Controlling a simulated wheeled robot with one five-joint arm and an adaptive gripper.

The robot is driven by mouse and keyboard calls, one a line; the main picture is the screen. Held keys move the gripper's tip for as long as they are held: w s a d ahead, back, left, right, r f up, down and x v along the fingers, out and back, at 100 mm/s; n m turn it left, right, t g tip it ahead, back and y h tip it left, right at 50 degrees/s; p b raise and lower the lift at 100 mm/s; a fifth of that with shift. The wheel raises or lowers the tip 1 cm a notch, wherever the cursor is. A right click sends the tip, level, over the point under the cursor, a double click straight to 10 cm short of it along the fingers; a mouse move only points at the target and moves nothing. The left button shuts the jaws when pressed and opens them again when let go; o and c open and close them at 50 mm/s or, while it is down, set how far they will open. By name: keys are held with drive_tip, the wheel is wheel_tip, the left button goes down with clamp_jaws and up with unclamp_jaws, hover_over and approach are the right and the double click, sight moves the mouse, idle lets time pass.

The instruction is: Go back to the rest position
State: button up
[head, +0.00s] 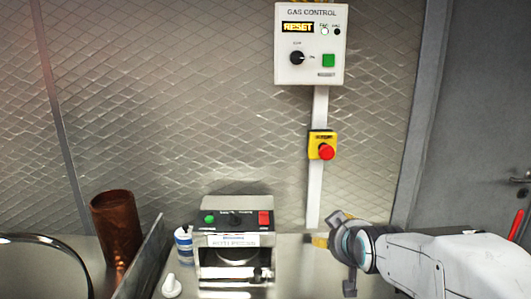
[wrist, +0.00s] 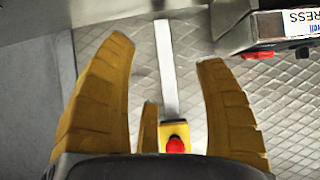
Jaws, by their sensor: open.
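My gripper (head: 322,240) is at the lower right in the head view, extended toward the quilted metal wall, just right of the roti press. In the wrist view my gripper (wrist: 165,85) shows its yellow fingers spread apart with nothing held between them. The yellow box with a red emergency button (head: 323,146) is on the wall above my gripper, apart from it. In the wrist view this red button (wrist: 175,146) shows beyond and between the fingers.
A gas control box (head: 311,45) reading RESET hangs above the button. The roti press (head: 236,240) stands on the steel counter, with a small white and blue container (head: 184,246) and a copper cylinder (head: 117,230) to its left. A grey door (head: 485,120) is at right.

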drive_tip(key=s+f+g, duration=0.5)
drive_tip(key=s+f, duration=0.3)
drive_tip(key=s+r+m+g+p, duration=0.1)
drive_tip(key=s+r+g+p, duration=0.1)
drive_tip(key=s, duration=1.8)
drive_tip(key=shift+s+g, duration=0.35)
drive_tip(key=shift+g, duration=0.05)
